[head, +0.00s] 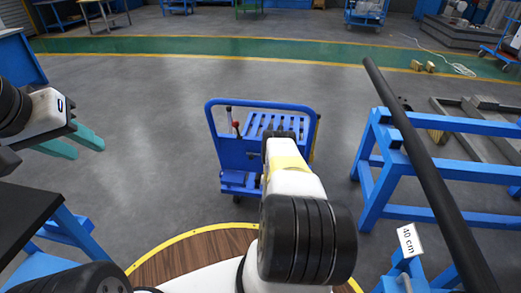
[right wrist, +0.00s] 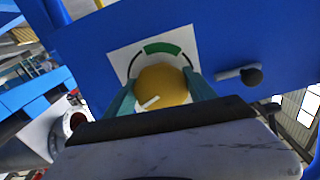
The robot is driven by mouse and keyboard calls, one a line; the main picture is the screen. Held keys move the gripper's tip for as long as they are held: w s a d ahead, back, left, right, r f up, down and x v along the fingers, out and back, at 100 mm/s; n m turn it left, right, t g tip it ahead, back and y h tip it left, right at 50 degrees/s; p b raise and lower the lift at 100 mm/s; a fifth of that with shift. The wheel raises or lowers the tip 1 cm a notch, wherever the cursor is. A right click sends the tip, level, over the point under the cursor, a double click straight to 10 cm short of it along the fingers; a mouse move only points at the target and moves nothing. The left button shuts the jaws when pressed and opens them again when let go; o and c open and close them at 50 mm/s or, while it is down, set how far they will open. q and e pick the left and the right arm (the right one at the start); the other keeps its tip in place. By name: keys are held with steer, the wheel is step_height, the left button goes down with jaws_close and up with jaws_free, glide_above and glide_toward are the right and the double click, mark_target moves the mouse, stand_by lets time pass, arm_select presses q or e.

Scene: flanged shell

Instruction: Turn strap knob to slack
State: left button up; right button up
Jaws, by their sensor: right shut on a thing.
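The strap knob (right wrist: 163,87) is a round yellow knob with a short white pointer mark at its lower left. It sits on a white plate (right wrist: 122,38) with a green sector at the top and dark arcs at the sides. My right gripper (right wrist: 161,90) has its two teal fingers on either side of the knob, shut on it. In the head view the right gripper and knob are hidden behind my arm, which reaches to the blue cart (head: 228,160). My left gripper (head: 73,143) is open and empty at the left, with its teal fingers apart.
On the blue panel (right wrist: 85,60), a grey lever with a black ball end (right wrist: 251,76) stands right of the knob. Blue trestles (head: 450,172) and a long dark bar (head: 425,170) are at the right. The grey floor left of the cart is clear.

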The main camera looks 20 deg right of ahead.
steer(key=n, duration=0.7)
steer(key=shift+s+f, duration=0.1)
steer(key=shift+s, duration=0.05)
steer(key=n, duration=0.6)
steer(key=shift+s+d, duration=0.1)
steer(key=shift+d, duration=0.1)
steer(key=shift+n, duration=0.5)
steer(key=o, duration=1.4)
steer(key=shift+r, duration=0.2)
steer(key=v, duration=0.7)
steer(key=shift+s+a, duration=0.2)
steer(key=shift+s, duration=0.1)
